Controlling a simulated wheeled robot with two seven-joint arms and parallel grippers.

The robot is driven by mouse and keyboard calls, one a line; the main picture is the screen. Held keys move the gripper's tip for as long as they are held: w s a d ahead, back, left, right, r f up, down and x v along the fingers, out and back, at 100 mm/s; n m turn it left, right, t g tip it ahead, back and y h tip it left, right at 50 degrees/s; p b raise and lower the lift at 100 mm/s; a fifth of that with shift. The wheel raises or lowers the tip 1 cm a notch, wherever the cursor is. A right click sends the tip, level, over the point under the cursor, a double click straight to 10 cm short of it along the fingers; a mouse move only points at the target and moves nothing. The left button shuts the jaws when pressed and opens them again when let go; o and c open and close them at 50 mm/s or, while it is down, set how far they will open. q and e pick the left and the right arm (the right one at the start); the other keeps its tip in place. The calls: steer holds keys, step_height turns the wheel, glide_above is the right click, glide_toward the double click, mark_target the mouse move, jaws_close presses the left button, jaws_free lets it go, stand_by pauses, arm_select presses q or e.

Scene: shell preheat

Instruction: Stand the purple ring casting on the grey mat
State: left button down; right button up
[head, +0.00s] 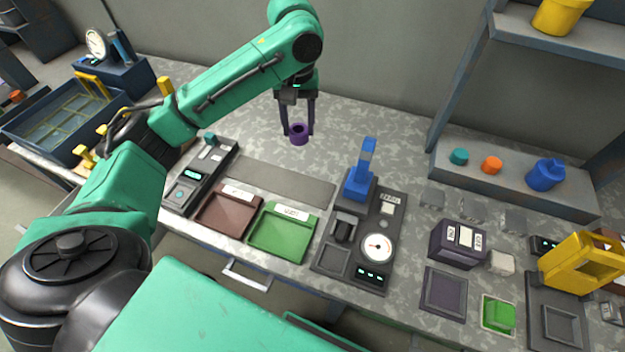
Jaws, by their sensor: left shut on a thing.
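The purple ring casting (299,136) is a short ring with a dark hole in its top. My left gripper (298,130) points down from above with its two dark fingers on either side of the ring, shut on it. The ring looks upright and seems to be held above the counter, beyond the grey mat; the exact height is hard to tell. The grey mat (275,182) is a flat, bare, dark grey strip on the counter behind the brown and green trays. My right gripper is not in view.
A brown tray (229,214) and a green tray (284,236) lie in front of the mat. A shelf (515,181) holds small parts.

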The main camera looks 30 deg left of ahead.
arm_select(q)
steer(key=f, duration=0.6)
steer(key=a+f, duration=0.1)
steer(key=f, duration=1.1)
steer(key=shift+s+a+f, duration=0.15)
steer(key=shift+s+f, duration=0.1)
steer(key=shift+f, duration=0.15)
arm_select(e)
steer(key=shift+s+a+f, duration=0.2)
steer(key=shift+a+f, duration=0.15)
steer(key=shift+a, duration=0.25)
arm_select(q)
steer(key=shift+f, duration=0.15)
steer(key=shift+c, duration=1.6)
jaws_free()
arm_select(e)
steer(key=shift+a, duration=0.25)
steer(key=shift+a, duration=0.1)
